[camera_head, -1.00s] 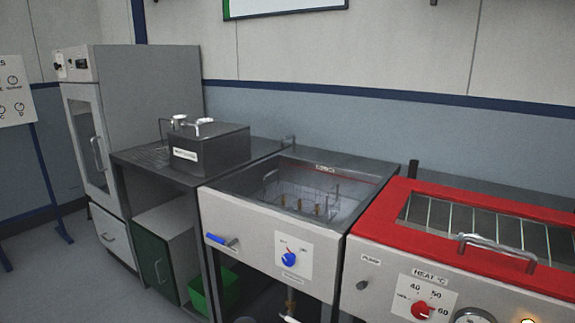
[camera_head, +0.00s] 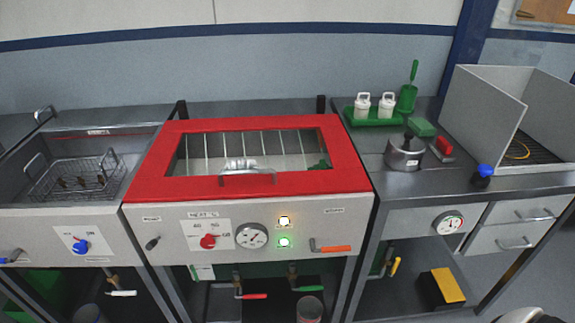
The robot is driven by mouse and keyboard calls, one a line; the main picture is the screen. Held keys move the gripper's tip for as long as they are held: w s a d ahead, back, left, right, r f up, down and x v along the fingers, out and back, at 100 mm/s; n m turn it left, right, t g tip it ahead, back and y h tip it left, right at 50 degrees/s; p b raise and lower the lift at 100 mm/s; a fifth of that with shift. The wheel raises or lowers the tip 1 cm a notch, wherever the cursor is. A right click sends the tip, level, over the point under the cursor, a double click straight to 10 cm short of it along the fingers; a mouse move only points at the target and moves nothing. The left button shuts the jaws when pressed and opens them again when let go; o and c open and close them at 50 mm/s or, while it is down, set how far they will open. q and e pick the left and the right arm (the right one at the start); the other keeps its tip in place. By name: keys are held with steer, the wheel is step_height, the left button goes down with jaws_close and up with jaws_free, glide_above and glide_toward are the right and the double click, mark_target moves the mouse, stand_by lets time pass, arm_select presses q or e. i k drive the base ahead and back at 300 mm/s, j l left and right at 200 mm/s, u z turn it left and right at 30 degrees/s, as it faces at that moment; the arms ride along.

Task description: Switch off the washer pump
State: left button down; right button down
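The washer (camera_head: 250,187) stands in the middle of the head view, with a red lid frame around a window; the lid is down. On the left of its light grey front panel is a small dark toggle switch (camera_head: 152,243), under a small label that read PUMP in the earlier frame. The toggle lever looks tilted; its on or off side cannot be read. A red heat knob (camera_head: 208,241) and a round gauge (camera_head: 251,236) are to its right. Neither gripper shows.
An orange-handled lever (camera_head: 332,248) is on the panel's right. Left is a sink unit with a wire basket (camera_head: 77,178) and a blue knob (camera_head: 81,246). Right is a steel bench with a green tray (camera_head: 374,119), a pot (camera_head: 405,153) and an open grey booth (camera_head: 490,108). Coloured valve handles are below.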

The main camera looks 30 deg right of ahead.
mark_target(150, 246)
steer(key=l+z, duration=0.3)
steer(key=l, duration=0.25)
steer(key=i+j+z, duration=0.35)
steer(key=j, duration=0.25)
steer(key=i+j+z, duration=0.15)
steer(key=j+u, duration=0.1)
steer(key=u, duration=0.35)
steer(key=i+u, duration=0.15)
steer(key=u, duration=0.35)
